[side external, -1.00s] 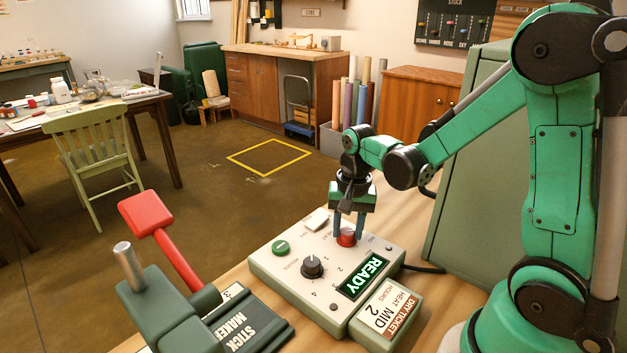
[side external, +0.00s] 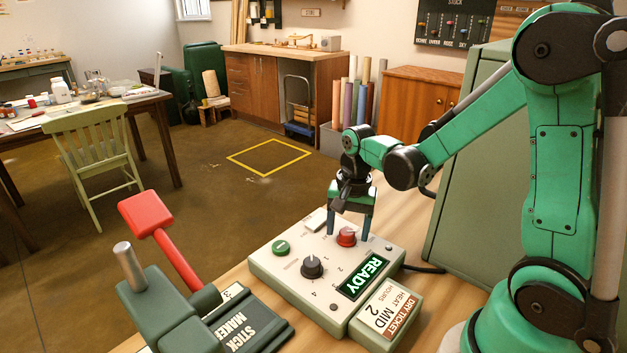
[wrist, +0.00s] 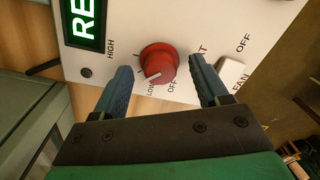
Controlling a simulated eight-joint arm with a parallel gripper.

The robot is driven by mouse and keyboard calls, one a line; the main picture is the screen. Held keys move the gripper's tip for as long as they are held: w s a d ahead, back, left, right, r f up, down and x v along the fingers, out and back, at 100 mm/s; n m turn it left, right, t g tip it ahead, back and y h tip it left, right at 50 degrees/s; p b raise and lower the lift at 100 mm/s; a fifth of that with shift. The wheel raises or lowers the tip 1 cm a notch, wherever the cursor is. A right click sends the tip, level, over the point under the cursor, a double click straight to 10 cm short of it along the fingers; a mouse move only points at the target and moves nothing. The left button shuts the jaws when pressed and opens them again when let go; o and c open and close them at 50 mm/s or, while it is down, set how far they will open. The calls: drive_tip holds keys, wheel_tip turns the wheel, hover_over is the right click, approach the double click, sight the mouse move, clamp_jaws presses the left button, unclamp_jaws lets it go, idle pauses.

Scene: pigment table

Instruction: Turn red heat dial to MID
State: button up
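The red heat dial (side external: 346,237) sits on the white control panel (side external: 290,262), and it also shows in the wrist view (wrist: 160,60). Its white pointer mark is toward the LOW label in the wrist view; HIGH and OFF are also readable around it. My gripper (side external: 350,232) is open over the dial. In the wrist view its two blue fingers (wrist: 160,85) stand on either side of the dial, with a gap on each side. The MID label on the panel cannot be made out.
A black knob (side external: 312,266), a green button (side external: 281,248) and a white switch (side external: 317,219) are near the dial. A READY display (side external: 363,277) is lit. The ticket box (side external: 385,318) reads HEAT MID, HOURS 2. A stick maker (side external: 240,327) with a red lever stands at left.

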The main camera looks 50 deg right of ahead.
sight(349, 232)
drive_tip(key=shift+r, duration=0.15)
drive_tip(key=shift+s+r, duration=0.1)
drive_tip(key=shift+r, duration=2.6)
drive_tip(key=shift+a+r+n, duration=0.25)
drive_tip(key=shift+a+n, duration=0.05)
drive_tip(key=shift+n, duration=0.2)
drive_tip(key=s+a+r+n+t, duration=0.2)
drive_tip(key=a+n+t, duration=0.4)
drive_tip(key=n, duration=0.5)
drive_tip(key=shift+s+a+r+n+t, duration=0.3)
drive_tip(key=shift+a+r+t, duration=0.1)
drive_tip(key=shift+a+r, duration=0.2)
